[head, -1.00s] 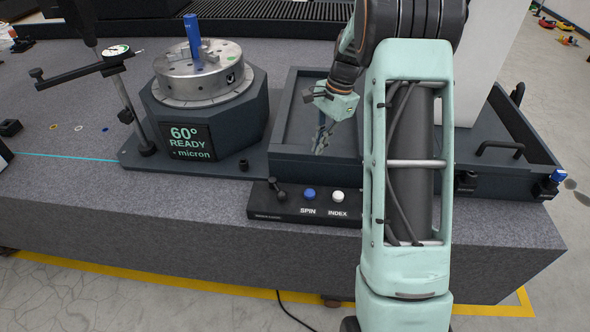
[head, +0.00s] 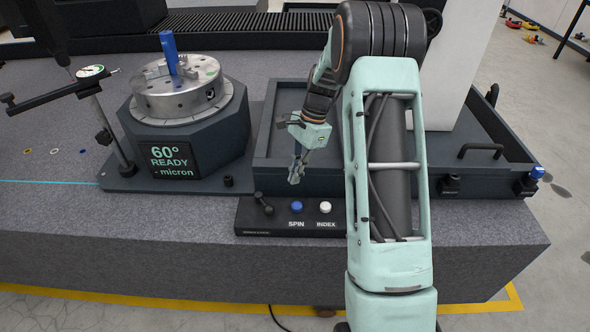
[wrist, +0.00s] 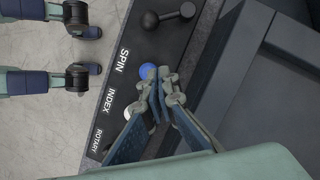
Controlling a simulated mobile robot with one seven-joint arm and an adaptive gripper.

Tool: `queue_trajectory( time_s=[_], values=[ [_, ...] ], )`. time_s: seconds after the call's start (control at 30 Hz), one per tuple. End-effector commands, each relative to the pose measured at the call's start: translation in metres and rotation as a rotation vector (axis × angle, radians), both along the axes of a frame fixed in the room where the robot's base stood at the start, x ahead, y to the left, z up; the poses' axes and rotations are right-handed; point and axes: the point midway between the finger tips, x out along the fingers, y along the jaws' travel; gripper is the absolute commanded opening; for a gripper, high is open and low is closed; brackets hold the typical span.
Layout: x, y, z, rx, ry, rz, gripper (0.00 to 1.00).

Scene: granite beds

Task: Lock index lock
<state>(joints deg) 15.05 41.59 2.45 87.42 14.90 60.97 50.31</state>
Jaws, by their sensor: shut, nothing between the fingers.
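The black control panel (head: 245,222) sits at the front of the granite bed. It carries a black ball-ended lever (head: 264,203), a blue SPIN button (head: 297,207) and a white INDEX button (head: 325,207). No part is labelled as the index lock. My gripper (head: 295,179) is shut and empty, pointing down, above and behind the buttons. The lever (wrist: 167,18) stands clear of the fingers; contact with the buttons cannot be told.
An octagonal rotary table (head: 185,137) with a metal chuck (head: 178,95) and a "60° READY" display (head: 170,158) stands left. A dial indicator (head: 92,72) is on a stand beside it. A dark walled tray (head: 262,150) lies behind the panel. Open granite (head: 60,210) is at left.

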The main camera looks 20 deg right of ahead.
Motion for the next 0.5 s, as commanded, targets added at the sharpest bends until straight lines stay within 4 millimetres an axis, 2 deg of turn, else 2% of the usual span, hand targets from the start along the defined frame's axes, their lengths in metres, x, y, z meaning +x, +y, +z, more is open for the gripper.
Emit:
queue_trajectory(
  time_s=[0.03, 0.23, 0.4, 0.5],
  values=[
    [-0.003, 0.004, -0.013, 0.003, 0.005, 0.001, 0.0],
    [-0.006, 0.016, -0.053, 0.002, 0.005, 0.001, 0.0],
    [-0.013, 0.04, -0.056, 0.001, 0.0, 0.004, 0.0],
    [-0.016, 0.048, -0.058, 0.0, 0.0, 0.001, 0.0]
  ],
)
